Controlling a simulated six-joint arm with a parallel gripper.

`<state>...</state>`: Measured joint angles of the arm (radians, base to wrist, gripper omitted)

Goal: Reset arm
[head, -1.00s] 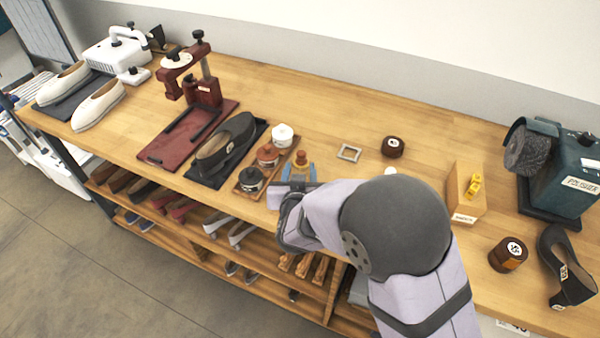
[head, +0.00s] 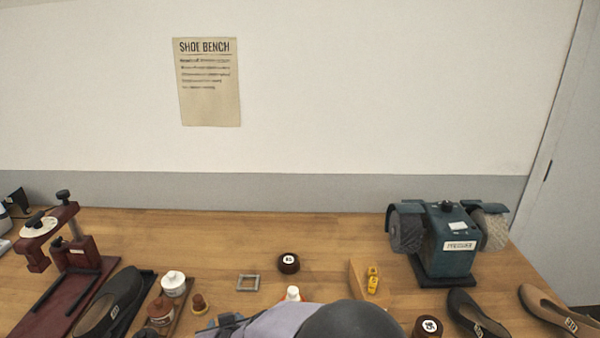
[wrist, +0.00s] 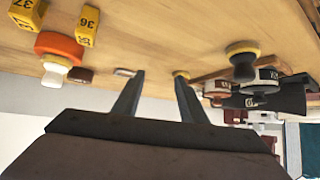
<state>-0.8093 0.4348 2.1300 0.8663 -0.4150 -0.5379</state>
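My gripper shows in the wrist view (wrist: 160,76) with its two dark fingers apart and nothing between them. My arm fills the bottom middle there. In the wrist view, bench items lie beyond the fingers: an orange disc with a white knob (wrist: 58,44) at left and a dark-knobbed item (wrist: 242,60) at right.
The wooden bench (head: 330,235) has clear room at the back middle. A maroon stand (head: 70,255) and dark shoe (head: 106,300) are at left. A grey frame (head: 248,283), dark round tin (head: 288,263), wooden block with yellow tags (head: 364,280), and teal polisher (head: 445,245) stand rightward.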

